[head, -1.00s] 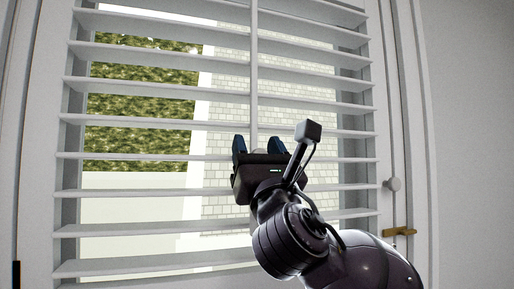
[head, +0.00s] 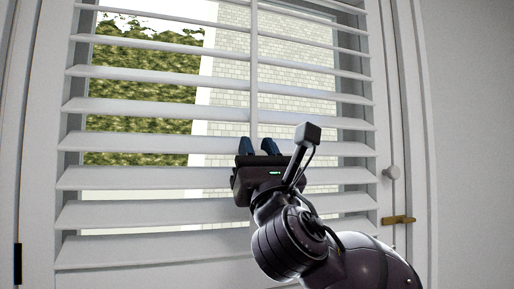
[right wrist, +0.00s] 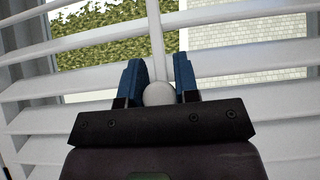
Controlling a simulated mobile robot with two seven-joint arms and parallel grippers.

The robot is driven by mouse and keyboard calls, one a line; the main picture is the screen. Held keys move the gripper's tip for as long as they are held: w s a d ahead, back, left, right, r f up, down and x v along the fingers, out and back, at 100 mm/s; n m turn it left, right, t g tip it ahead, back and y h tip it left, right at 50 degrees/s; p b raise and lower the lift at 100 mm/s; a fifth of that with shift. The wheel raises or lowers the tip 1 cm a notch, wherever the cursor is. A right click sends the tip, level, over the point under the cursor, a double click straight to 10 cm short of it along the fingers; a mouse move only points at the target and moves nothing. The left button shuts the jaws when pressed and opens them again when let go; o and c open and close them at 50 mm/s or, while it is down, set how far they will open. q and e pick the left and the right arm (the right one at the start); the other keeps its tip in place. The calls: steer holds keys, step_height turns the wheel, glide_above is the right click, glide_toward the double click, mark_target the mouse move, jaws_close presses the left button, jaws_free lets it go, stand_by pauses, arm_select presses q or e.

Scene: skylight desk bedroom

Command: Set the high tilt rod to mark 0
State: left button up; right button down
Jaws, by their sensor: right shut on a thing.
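The tilt rod (head: 254,75) is a thin white upright bar in front of the white louvre slats (head: 130,142) of the window shutter. In the right wrist view the rod (right wrist: 154,40) runs down to a round white knob (right wrist: 159,93). My right gripper (head: 258,146) is at the rod in the head view. In the right wrist view its blue fingers (right wrist: 160,80) stand on either side of the knob and are shut on it. The slats are tilted, with gaps between them. No mark or scale can be made out. My left gripper is not in view.
A plain wall (head: 470,120) lies to the right. Greenery and a pale brick wall show through the slats.

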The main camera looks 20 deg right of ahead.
arm_select(q)
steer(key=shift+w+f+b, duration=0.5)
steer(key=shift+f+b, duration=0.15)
steer(key=shift+b, duration=0.2)
arm_select(e)
step_height(320, 180, down, 4)
steer(key=shift+a+r, duration=0.1)
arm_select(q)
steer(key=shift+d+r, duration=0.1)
arm_select(e)
steer(key=c, duration=0.9)
jaws_free()
steer(key=shift+w, duration=0.1)
steer(key=shift+o, duration=0.2)
arm_select(q)
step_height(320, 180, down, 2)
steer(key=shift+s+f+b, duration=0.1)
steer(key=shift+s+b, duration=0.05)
steer(key=shift+b, duration=0.7)
arm_select(e)
steer(key=v, duration=0.7)
steer(key=shift+s, duration=0.3)
